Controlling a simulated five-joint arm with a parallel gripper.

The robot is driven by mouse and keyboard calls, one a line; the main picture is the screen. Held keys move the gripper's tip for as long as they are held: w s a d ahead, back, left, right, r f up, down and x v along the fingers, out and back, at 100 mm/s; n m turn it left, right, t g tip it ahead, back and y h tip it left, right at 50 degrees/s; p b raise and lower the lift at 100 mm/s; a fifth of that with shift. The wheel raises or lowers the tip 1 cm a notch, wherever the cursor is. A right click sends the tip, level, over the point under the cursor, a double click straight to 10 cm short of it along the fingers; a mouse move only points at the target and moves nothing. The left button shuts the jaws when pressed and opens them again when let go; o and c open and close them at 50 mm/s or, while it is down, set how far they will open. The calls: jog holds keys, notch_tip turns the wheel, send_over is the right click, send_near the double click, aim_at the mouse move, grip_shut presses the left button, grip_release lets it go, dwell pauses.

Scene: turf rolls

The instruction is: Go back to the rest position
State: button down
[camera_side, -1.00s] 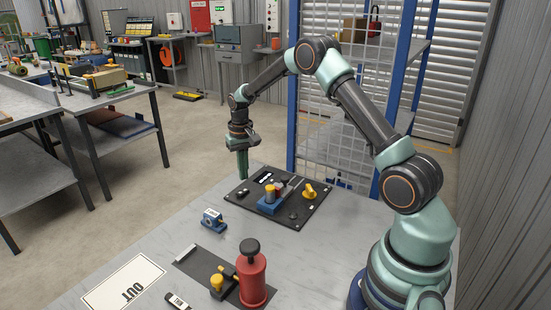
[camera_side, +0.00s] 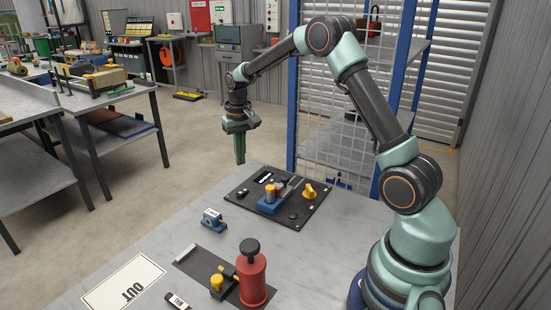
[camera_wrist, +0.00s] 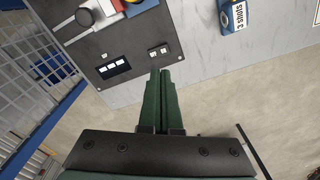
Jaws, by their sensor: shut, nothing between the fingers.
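My gripper (camera_side: 240,160) hangs with its green fingers pointing down, above the far left edge of the grey table (camera_side: 180,232). The fingers are shut against each other with nothing between them. They also show closed in the wrist view (camera_wrist: 161,72). The black panel (camera_side: 318,209) lies on the table to the right of the fingers, apart from them. It carries a blue block with a yellow and a red part, a yellow knob and dark knobs.
A small blue device (camera_side: 212,219) sits left of the panel. A red cylinder with a black knob (camera_side: 252,280) stands at the front, near a sheet marked OUT (camera_side: 122,284). A blue-framed wire mesh (camera_side: 335,125) stands behind the table.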

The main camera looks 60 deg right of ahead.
jog(key=s+a+r+n+t, duration=0.3)
jog(key=s+a+r, duration=0.55)
jog(key=r, duration=0.35)
jog(key=s+a+n+t, duration=0.1)
jog(key=s+a, duration=0.2)
jog(key=s, duration=0.2)
jog(key=s+a+r+n+t, duration=0.1)
jog(key=s+a, duration=0.2)
jog(key=s, duration=0.3)
jog(key=shift+r+n, duration=0.2)
jog(key=shift+n, duration=0.1)
